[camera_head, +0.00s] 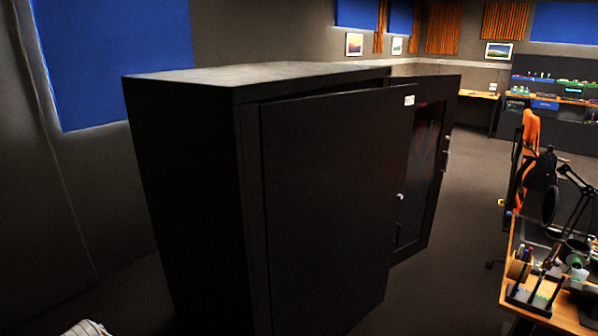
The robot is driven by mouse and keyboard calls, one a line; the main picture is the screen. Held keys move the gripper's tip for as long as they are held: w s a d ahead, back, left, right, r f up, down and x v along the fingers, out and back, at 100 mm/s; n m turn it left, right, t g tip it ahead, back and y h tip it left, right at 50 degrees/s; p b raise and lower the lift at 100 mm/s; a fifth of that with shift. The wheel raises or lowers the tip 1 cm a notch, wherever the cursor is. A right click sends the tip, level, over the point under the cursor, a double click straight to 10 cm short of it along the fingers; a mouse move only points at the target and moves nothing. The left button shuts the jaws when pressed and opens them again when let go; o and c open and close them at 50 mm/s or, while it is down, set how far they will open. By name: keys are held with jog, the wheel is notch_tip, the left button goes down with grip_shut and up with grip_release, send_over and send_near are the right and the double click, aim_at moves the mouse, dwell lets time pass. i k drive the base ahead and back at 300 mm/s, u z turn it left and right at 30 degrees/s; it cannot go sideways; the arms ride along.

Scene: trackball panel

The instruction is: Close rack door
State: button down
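A tall black rack (180,150) stands in the middle of the camera_head view. Its dark solid door (325,200) is on the front, with a small white label (409,100) at its top right corner and a round silver knob (400,196) at its right edge. The door's right edge stands out past the rack's top right corner, so it looks ajar, swung from its left side. Behind it is a dark framed panel with reddish glass (427,150) and a handle; I cannot tell whether it belongs to this rack. My gripper is not in view.
Grey carpet floor (455,200) is open to the right of the rack. A wooden desk (510,285) with a microphone arm, pens and an orange chair (530,130) stands at the right edge. A wall with a blue panel (115,60) is behind the rack on the left.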

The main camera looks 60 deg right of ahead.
aim_at(434, 121)
jog(key=z, duration=2.8)
jog(key=i, duration=1.65)
